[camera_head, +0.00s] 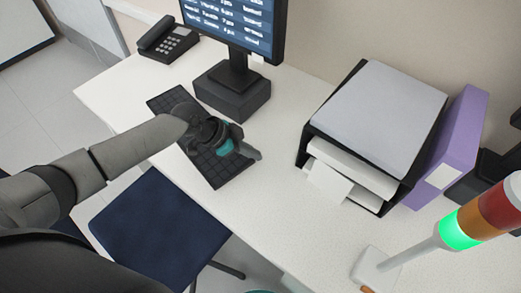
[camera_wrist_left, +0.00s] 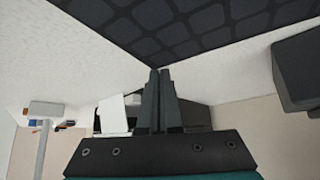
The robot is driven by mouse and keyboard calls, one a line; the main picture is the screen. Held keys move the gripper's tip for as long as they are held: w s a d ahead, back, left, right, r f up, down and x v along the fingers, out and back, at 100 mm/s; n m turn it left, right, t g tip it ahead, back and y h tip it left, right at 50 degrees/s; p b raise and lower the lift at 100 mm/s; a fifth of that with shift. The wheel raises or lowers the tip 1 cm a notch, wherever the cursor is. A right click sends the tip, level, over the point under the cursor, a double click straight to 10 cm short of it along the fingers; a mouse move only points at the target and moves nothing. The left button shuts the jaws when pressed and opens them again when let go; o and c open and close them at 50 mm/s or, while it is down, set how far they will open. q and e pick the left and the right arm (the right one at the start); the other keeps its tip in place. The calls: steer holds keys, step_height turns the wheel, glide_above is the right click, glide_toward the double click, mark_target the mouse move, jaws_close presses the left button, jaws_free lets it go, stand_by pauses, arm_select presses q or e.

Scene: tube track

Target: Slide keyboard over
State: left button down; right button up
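The black keyboard (camera_head: 167,100) lies slanted on the white desk, below the monitor stand. My left gripper (camera_head: 257,155) is over its right part, with the fingertips at its right edge. The keyboard's dark keys (camera_wrist_left: 190,25) fill the top of the left wrist view. There the two fingers of my left gripper (camera_wrist_left: 160,75) are together with nothing seen between them. I cannot tell whether they touch the keyboard. My arm and gripper hide its middle. My right gripper is not in view.
A monitor (camera_head: 235,85) stands behind the keyboard and a phone (camera_head: 168,40) sits at the far left. A paper tray (camera_head: 315,135), purple binder (camera_head: 455,140) and signal light (camera_head: 410,255) are to the right. The desk between the keyboard and tray is clear. A blue chair (camera_head: 155,225) stands in front.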

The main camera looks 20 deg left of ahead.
arm_select(q)
steer(key=shift+s+a, duration=0.3)
steer(key=shift+a, duration=0.2)
steer(key=shift+s+a, duration=0.3)
steer(key=shift+a, duration=0.2)
steer(key=v, duration=1.5)
steer(key=shift+p, duration=0.35)
